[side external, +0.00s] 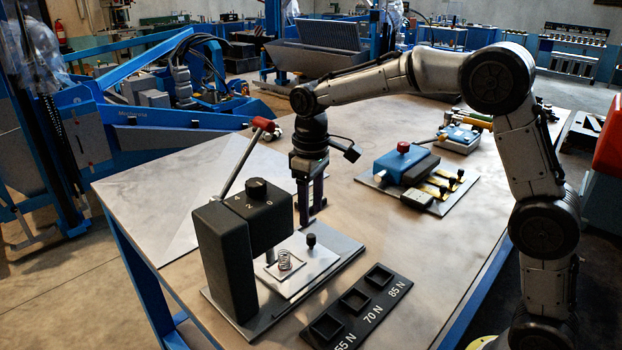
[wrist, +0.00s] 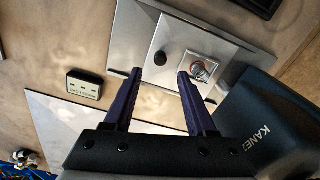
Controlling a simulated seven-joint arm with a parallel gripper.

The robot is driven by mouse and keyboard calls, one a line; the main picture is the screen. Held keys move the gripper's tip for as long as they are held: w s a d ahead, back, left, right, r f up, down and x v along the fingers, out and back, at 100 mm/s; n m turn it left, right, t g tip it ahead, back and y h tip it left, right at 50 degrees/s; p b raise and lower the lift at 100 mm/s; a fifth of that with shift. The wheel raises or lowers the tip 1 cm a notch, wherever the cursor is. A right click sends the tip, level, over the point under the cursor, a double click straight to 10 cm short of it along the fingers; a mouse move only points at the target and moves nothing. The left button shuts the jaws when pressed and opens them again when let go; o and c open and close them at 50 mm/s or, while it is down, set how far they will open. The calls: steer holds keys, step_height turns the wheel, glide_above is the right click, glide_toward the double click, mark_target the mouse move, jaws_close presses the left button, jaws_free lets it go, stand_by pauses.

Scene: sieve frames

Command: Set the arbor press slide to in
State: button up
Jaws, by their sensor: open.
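The arbor press (side external: 228,262) is a black upright body with a numbered dial on top and a red-knobbed lever (side external: 240,155). Its silver slide (side external: 317,263) lies on a base plate and bears a small black knob (side external: 311,240) and a coil spring (side external: 285,262). The spring is near the press head; I cannot tell whether it is directly under it. In the wrist view, the knob (wrist: 161,58) shows just beyond and between the fingertips (wrist: 160,74), and the spring (wrist: 199,69) shows beside the right finger.
A black tray (side external: 334,325) with square pockets marked 55 N, 70 N and 85 N lies in front of the press. A blue fixture (side external: 408,166) with a red button stands at the back right. A small labelled block (wrist: 84,88) is left in the wrist view.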

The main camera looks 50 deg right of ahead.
step_height(320, 180, up, 8)
steer(key=shift+f, duration=0.2)
steer(key=t+y, duration=0.1)
steer(key=t, duration=0.3)
glide_toward(313, 236)
steer(key=x, duration=0.9)
steer(key=shift+r, duration=0.1)
stand_by(0.4)
steer(key=shift+c, duration=0.2)
jaws_close()
